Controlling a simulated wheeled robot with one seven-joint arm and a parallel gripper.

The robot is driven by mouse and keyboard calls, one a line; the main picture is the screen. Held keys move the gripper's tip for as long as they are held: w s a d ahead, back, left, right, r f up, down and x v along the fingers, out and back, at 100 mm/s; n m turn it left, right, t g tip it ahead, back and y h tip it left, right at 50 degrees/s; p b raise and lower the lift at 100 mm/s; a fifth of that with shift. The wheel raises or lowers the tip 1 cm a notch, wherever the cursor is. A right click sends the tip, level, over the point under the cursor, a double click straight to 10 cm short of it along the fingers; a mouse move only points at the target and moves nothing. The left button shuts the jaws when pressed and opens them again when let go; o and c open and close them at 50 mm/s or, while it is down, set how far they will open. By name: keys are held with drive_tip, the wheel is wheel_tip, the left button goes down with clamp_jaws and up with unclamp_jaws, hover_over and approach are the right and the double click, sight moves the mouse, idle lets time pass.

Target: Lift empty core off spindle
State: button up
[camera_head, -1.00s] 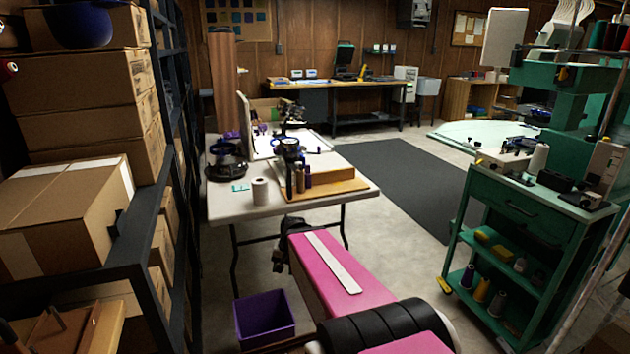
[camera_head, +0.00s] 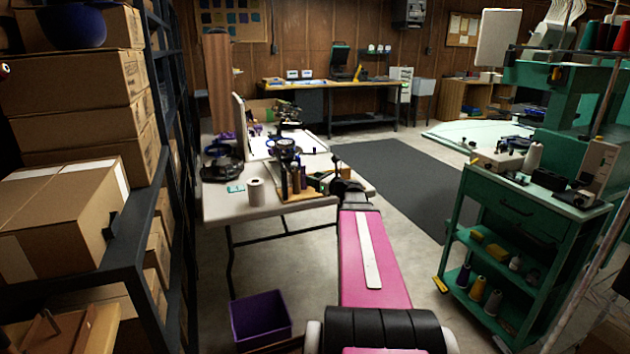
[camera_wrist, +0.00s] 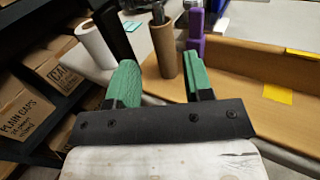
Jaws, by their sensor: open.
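In the wrist view, a bare brown cardboard core (camera_wrist: 163,50) stands upright on a dark spindle (camera_wrist: 158,14), whose tip shows above the core. My gripper (camera_wrist: 160,70) has green-padded fingers spread apart and empty. The core appears in the gap between the fingertips and slightly beyond them; I cannot tell whether it is inside the jaws. In the head view, the core is small among the brown and purple cylinders on the table and hard to single out. My gripper is mostly hidden there by my pink arm's end.
Purple spools (camera_wrist: 196,25) stand just right of the core, close to the right finger. A wooden tray (camera_wrist: 265,60) with a yellow note lies to the right. A white roll (camera_head: 255,190) stands on the white table (camera_head: 225,212). A purple bin (camera_head: 260,318) and green cart (camera_head: 515,215) flank me.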

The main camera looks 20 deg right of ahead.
sight(299, 173)
drive_tip(key=x, duration=1)
drive_tip(key=shift+w+a, duration=0.15)
drive_tip(key=shift+w, duration=0.15)
drive_tip(key=shift+r, duration=0.1)
drive_tip(key=c, duration=0.7)
